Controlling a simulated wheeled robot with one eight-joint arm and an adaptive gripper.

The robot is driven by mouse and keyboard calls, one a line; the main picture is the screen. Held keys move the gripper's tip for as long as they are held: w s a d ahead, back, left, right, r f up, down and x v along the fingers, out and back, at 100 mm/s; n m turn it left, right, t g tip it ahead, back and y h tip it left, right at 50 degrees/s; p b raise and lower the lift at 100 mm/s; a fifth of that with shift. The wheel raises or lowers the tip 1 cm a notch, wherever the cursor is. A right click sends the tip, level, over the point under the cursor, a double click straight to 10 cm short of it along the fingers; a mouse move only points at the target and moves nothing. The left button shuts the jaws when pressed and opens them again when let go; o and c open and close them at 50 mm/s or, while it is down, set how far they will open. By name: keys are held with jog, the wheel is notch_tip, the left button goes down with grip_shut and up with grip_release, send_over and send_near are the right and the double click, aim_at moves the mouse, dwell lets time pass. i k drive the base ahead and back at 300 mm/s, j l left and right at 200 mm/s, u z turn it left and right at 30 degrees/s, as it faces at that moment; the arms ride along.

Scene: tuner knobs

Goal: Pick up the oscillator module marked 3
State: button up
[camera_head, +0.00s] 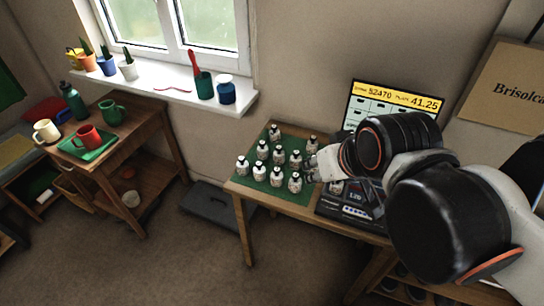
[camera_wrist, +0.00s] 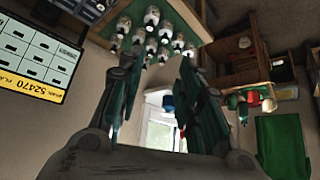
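Several small pale modules with black knobs, one of them here (camera_head: 275,176), stand upright in rows on a green mat (camera_head: 251,183). They also show at the top of the wrist view, one of them here (camera_wrist: 151,17), where the scene appears upside down. Their marks are too small to read, so I cannot tell which is the one marked 3. My gripper (camera_head: 312,166) is at the right side of the mat, close to the rightmost modules. In the wrist view its two dark fingers (camera_wrist: 158,78) are wide apart with nothing held between them.
The wooden table (camera_head: 245,194) also bears a dark device (camera_head: 350,212) right of the mat, partly behind my arm. A yellow-topped screen (camera_head: 398,97) stands behind. A side table (camera_head: 120,141) with mugs is at the left. Open floor lies in front.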

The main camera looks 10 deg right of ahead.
aim_at(277, 175)
jog(key=k+j, duration=0.1)
jog(key=j, duration=0.8)
jog(key=k+j, duration=0.15)
jog(key=j, duration=0.3)
jog(key=k+j+z, duration=0.1)
jog(key=j, duration=0.8)
jog(key=k+j, duration=0.15)
jog(key=j, duration=0.3)
jog(key=k+j, duration=0.1)
jog(key=j, duration=0.35)
jog(key=k+l, duration=0.1)
jog(key=z, duration=0.05)
